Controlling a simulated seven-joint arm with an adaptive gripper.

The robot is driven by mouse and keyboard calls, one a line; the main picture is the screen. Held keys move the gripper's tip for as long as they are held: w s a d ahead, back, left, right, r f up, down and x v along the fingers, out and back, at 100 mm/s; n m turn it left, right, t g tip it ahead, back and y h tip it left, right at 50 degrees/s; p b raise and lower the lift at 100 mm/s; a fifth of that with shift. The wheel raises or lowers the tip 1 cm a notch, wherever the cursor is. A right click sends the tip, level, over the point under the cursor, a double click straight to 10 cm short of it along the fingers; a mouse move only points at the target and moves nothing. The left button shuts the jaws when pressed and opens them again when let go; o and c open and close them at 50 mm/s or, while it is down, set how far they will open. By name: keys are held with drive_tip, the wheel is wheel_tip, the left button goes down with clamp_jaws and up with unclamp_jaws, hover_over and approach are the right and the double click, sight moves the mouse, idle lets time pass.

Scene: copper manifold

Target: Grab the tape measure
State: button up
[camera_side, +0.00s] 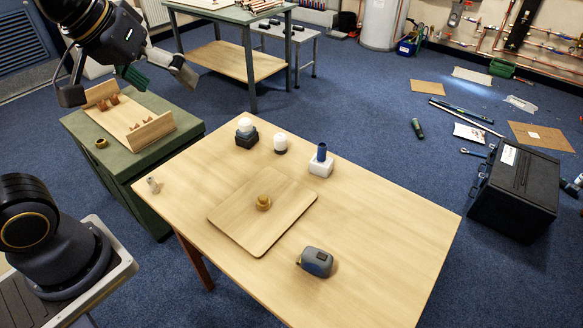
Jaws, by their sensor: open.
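The tape measure (317,262) is a small grey-blue case with black and yellow parts. It rests on the front part of the light wooden table (400,235), to the right of and in front of a square wooden board. Nothing touches it. My gripper (128,86) is at the upper left, with its fingers spread wide. It is raised and well away from the tape measure, in front of the green bench in the picture. I see nothing held in it.
A wooden board (235,218) carries a brass fitting (263,202). Behind it stand a dark block with a white top (246,133), a white-capped jar (280,143) and a white block with a blue cylinder (321,161). A small metal fitting (153,185) sits far left. The table's right side is clear.

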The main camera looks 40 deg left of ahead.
drive_tip(key=w+d+n+g, duration=0.1)
drive_tip(key=w+d, duration=0.3)
drive_tip(key=w, duration=0.2)
drive_tip(key=m+g, duration=0.2)
drive_tip(key=g, duration=0.3)
hover_over(318, 255)
wheel_tip(318, 255, down, 24)
drive_tip(key=f, duration=1.1)
drive_tip(key=shift+s+d+f, duration=0.1)
drive_tip(key=shift+s, duration=0.15)
drive_tip(key=f, duration=0.5)
drive_tip(key=shift+w+f, duration=0.25)
drive_tip(key=shift+f, duration=0.1)
